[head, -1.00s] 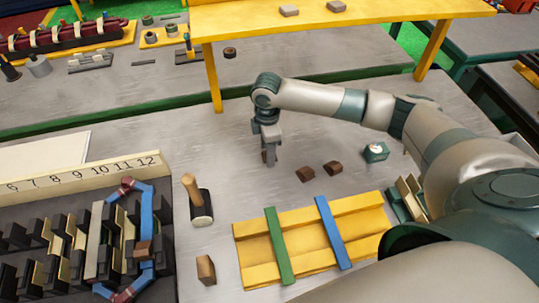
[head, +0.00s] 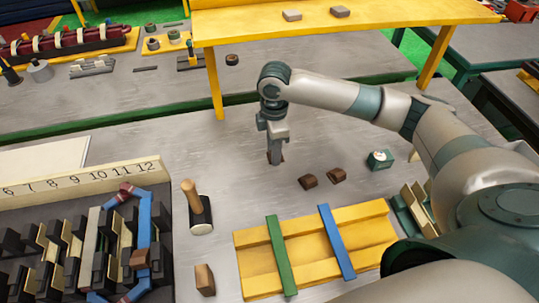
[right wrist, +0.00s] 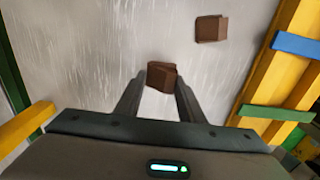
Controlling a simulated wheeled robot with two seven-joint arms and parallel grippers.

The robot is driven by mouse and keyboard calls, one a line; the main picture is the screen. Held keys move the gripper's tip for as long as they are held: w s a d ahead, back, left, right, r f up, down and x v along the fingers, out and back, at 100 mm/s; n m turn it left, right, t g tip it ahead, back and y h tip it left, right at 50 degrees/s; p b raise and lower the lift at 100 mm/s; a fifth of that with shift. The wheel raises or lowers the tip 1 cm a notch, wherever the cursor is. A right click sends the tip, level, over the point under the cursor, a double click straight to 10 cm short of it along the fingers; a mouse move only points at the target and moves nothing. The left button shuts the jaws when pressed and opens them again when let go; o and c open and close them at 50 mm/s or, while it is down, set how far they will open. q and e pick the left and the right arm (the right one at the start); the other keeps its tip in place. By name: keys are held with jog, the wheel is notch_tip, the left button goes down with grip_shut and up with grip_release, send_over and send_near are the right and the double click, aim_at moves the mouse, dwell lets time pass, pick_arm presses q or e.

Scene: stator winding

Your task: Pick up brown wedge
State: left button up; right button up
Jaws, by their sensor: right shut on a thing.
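My right gripper (head: 276,160) points down over the grey table, left of two loose brown wedges (head: 308,182) (head: 337,176). It is shut on a brown wedge (right wrist: 161,75), which sits between the fingertips in the right wrist view; in the head view only a brown sliver shows beside the fingers. Another brown wedge (right wrist: 210,28) lies on the table further off in the right wrist view. A lighter brown block (head: 205,280) stands near the front of the table. My left gripper is not in view.
A yellow tray (head: 257,278) with a green strip (head: 281,255) and a blue strip (head: 336,242) across it lies in front. A mallet (head: 198,207) and the numbered slotted stator fixture (head: 85,182) are at left. A small green box (head: 380,159) sits at right.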

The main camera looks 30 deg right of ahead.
pick_arm(q)
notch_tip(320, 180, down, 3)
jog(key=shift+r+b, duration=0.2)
jog(key=shift+b, duration=0.95)
pick_arm(e)
jog(key=s+d+r, duration=0.2)
jog(key=s+r, duration=0.4)
jog(key=s, duration=0.3)
jog(key=shift+s+d, duration=0.25)
jog(key=shift+d, duration=0.15)
jog(key=shift+a, duration=0.1)
pick_arm(q)
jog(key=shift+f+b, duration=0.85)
jog(key=shift+b, duration=0.05)
pick_arm(e)
jog(key=a+r+m, duration=0.1)
jog(key=a+m, duration=0.9)
jog(key=m, duration=0.5)
jog(key=shift+s+r, duration=0.25)
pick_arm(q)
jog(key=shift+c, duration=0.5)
